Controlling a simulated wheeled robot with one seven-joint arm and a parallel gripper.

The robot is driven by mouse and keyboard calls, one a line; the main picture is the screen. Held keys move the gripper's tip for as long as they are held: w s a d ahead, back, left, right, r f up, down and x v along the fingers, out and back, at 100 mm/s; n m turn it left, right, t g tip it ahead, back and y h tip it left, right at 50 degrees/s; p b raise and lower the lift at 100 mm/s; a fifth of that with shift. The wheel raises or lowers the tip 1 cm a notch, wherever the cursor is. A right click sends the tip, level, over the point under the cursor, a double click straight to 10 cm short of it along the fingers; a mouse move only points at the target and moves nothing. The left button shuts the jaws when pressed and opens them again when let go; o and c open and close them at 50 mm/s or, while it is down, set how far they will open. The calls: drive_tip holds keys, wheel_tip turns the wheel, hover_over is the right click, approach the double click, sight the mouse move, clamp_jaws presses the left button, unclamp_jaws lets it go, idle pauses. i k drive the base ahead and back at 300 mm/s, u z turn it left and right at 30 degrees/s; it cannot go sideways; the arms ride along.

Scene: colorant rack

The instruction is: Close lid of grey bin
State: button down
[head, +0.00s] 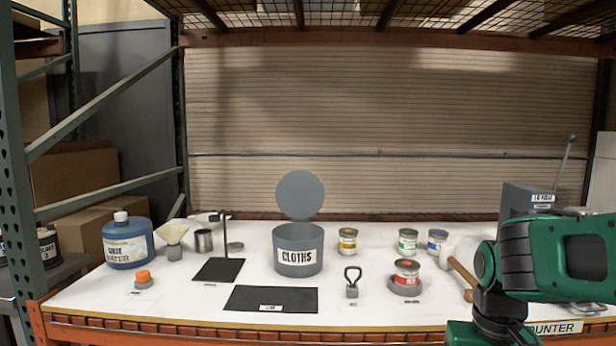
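The grey bin (298,262) stands upright near the middle of the white counter, with a "CLOTHS" label on its front. Its round lid (300,194) is open and stands up at the bin's back edge, facing me. The bin's inside is mostly hidden from this height. My green and black arm shows at the lower right. The gripper itself is not in view.
A blue water jug (128,243) stands at the left. Black mats (270,299) lie in front and left of the bin. A handled tool (352,284), several small cans (347,241) and a wooden-handled mallet (460,277) are to the right. A rack beam (400,37) crosses above.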

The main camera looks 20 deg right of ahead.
sight(299, 194)
drive_tip(key=i, duration=0.85)
drive_tip(key=u, duration=0.05)
